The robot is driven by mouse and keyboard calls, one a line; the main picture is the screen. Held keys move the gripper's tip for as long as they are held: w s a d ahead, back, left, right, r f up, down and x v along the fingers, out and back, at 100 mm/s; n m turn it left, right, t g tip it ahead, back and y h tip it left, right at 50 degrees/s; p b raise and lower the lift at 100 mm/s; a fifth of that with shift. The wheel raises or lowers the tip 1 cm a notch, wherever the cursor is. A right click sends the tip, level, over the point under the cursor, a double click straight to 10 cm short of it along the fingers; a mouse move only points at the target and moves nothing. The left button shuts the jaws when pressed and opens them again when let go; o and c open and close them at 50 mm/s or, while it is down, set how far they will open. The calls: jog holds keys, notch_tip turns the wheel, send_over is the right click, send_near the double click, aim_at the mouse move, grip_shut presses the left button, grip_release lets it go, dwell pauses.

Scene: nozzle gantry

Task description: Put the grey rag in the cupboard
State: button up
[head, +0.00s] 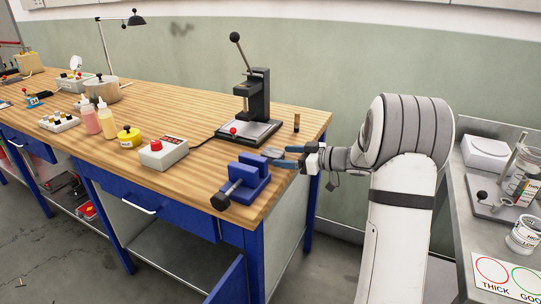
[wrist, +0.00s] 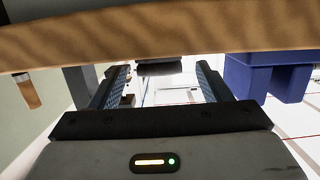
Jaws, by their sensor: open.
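My gripper (head: 278,157) is at the right end of the wooden workbench, low over the top, beside the blue vise. Its two blue-lined fingers are apart; in the wrist view the gap between the fingertips (wrist: 162,80) holds no clear grip on anything. A small grey patch (head: 272,153) shows just off the fingertips; I cannot tell whether it is the grey rag. A blue door (head: 231,281) under the bench's right end stands swung outward, apparently the cupboard's.
The blue vise (head: 244,182) sits at the bench's front corner, close to my gripper. A black lever press (head: 252,108) and a brown cylinder (head: 296,122) stand behind. A red-buttoned box (head: 163,153) is left. A grey side table (head: 490,225) with jars stands right.

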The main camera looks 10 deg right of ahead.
aim_at(281, 155)
jog(key=x, duration=0.3)
jog(key=shift+w, duration=0.1)
jog(key=c, duration=1.1)
jog(key=shift+r, duration=0.15)
